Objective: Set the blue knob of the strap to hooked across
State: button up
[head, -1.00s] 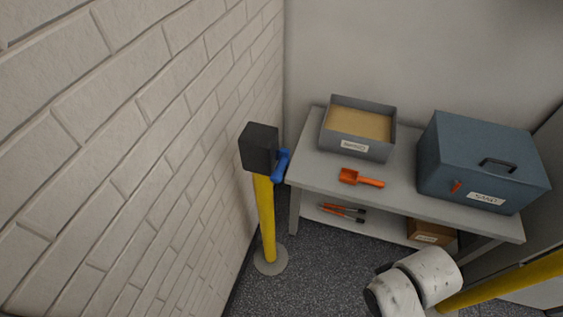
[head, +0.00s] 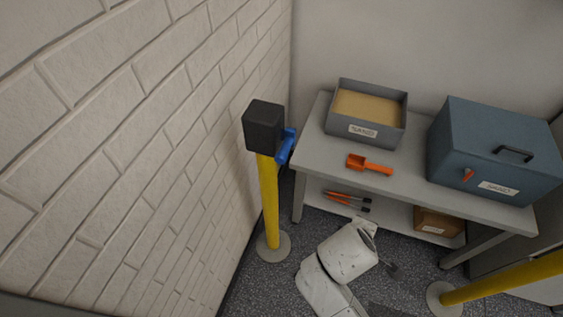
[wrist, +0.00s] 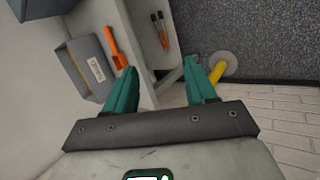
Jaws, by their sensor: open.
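The blue knob (head: 286,147) sits on the right side of a black box (head: 264,127) atop a yellow post (head: 269,205) by the brick wall. No strap shows stretched out from it. A second yellow post (head: 505,281) stands leaning in the picture at the lower right. In the wrist view my gripper (wrist: 162,82) has its two green fingers apart with nothing between them. The knob cannot be made out in the wrist view. In the head view only my white arm links show, low and right of the first post; my fingers are not visible there.
A grey table (head: 314,157) holds an open sand box (head: 365,131), an orange scoop (head: 369,165) and a blue lidded sand box (head: 493,150). Its lower shelf holds orange-handled tools (head: 347,201) and a brown box (head: 437,222). The brick wall (head: 150,150) closes the left. Speckled floor lies between the posts.

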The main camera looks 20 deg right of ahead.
jog(key=w+a+r+n+t+h+b, duration=0.3)
jog(key=w+a+n+t+h, duration=0.15)
jog(key=w+a+n, duration=0.45)
jog(key=n+t+b, duration=0.2)
jog(key=n+t, duration=0.5)
jog(key=n, duration=0.1)
send_near(279, 162)
jog(key=shift+g+h, duration=0.35)
jog(key=p+x, duration=0.1)
jog(key=x, duration=1)
jog(key=shift+w+a+r, duration=0.15)
jog(key=shift+w, duration=0.05)
grip_shut()
